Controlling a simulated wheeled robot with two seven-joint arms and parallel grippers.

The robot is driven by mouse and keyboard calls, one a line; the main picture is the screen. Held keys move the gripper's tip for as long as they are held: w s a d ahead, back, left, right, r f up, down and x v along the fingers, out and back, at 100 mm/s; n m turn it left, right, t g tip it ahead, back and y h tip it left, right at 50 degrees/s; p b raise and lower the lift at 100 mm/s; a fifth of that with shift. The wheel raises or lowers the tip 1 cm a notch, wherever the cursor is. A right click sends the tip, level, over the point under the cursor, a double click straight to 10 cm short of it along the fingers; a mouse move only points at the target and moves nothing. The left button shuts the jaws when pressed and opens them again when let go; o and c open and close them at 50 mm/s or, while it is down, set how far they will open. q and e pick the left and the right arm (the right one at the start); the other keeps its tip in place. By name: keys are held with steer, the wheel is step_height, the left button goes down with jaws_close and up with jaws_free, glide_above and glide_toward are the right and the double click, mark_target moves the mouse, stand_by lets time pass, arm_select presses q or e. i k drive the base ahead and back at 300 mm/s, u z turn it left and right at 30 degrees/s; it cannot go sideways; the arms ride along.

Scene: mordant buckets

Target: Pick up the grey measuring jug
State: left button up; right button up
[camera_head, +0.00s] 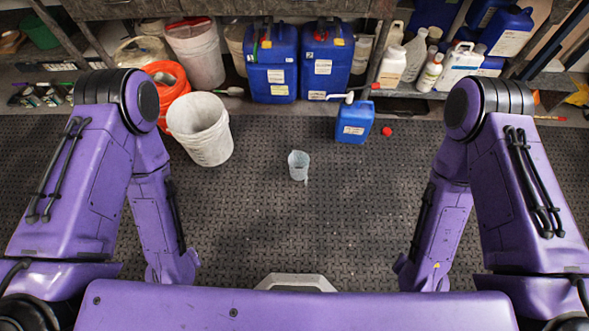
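A small grey measuring jug (299,166) stands upright on the dark textured floor, near the middle of the head view. Nothing touches it. My two purple arms come in from the left and right sides and bend down towards the bottom of the view. Both grippers are out of sight, hidden below my arms and body. The jug lies between the arms and farther from me than their visible lower ends.
A white bucket (201,129) stands left of the jug, beside an orange bucket (167,84). A small blue canister (354,121) and a red cap (387,131) are to the right. Large blue canisters (271,75) stand at the back. Floor around the jug is clear.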

mark_target(299, 161)
steer(key=k, duration=0.65)
steer(key=z, duration=0.2)
steer(key=i, duration=0.8)
steer(key=u, duration=0.65)
steer(key=i, duration=0.75)
steer(key=u, duration=0.6)
